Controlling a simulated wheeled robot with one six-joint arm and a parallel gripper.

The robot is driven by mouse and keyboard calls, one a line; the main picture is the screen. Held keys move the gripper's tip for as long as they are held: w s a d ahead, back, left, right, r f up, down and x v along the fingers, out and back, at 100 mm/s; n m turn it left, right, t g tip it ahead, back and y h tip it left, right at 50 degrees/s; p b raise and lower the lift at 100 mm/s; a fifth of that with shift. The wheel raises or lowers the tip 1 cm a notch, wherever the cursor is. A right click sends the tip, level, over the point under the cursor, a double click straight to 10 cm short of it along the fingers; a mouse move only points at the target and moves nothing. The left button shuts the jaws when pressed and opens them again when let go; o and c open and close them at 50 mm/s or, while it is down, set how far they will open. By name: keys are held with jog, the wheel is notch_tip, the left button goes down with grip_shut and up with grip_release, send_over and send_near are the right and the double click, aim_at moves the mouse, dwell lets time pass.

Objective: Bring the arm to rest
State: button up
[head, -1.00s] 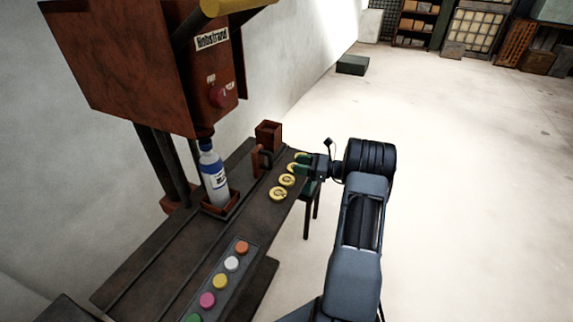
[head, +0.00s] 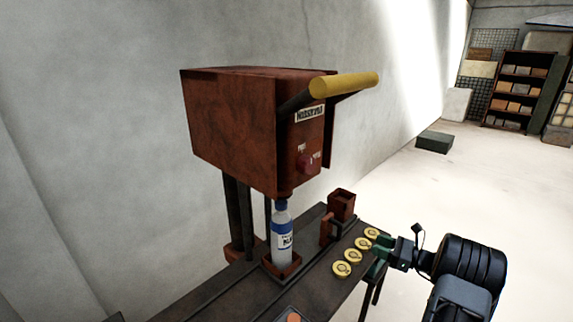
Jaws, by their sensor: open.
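My gripper (head: 384,249) is at the right of the head view, beside the right edge of the dark bench. Its green-tipped fingers are open and point left, close to a row of several yellow discs (head: 354,255) on the bench. I see nothing held between the fingers. My arm comes up from the lower right corner, and most of it is outside the picture.
A rusty red machine (head: 240,130) with a yellow-gripped lever (head: 344,86) stands over the bench (head: 228,293). A bottle (head: 282,240) stands upright in a small holder beneath it. A red open box (head: 342,204) stands behind the discs. Clear floor lies to the right.

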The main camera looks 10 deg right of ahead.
jog(key=s+a+f+n+g+h, duration=0.1)
jog(key=s+a+f+n+g, duration=0.25)
jog(key=f, duration=0.25)
jog(key=s+a+r+n+g+h, duration=0.2)
jog(key=s+a+n+g+h, duration=0.2)
jog(key=s+a+n+g, duration=0.25)
jog(key=s+a+r+n+t+h+p, duration=0.1)
jog(key=s+a+r+n+h+p, duration=0.1)
jog(key=s+a+r+n+h, duration=0.6)
jog(key=s+a+r+n, duration=0.4)
jog(key=a+r+n, duration=0.1)
jog(key=r+n, duration=0.3)
jog(key=shift+s+a+t+h+p, duration=0.15)
jog(key=shift+s+t+h+p, duration=0.15)
jog(key=shift+s+t+p, duration=0.1)
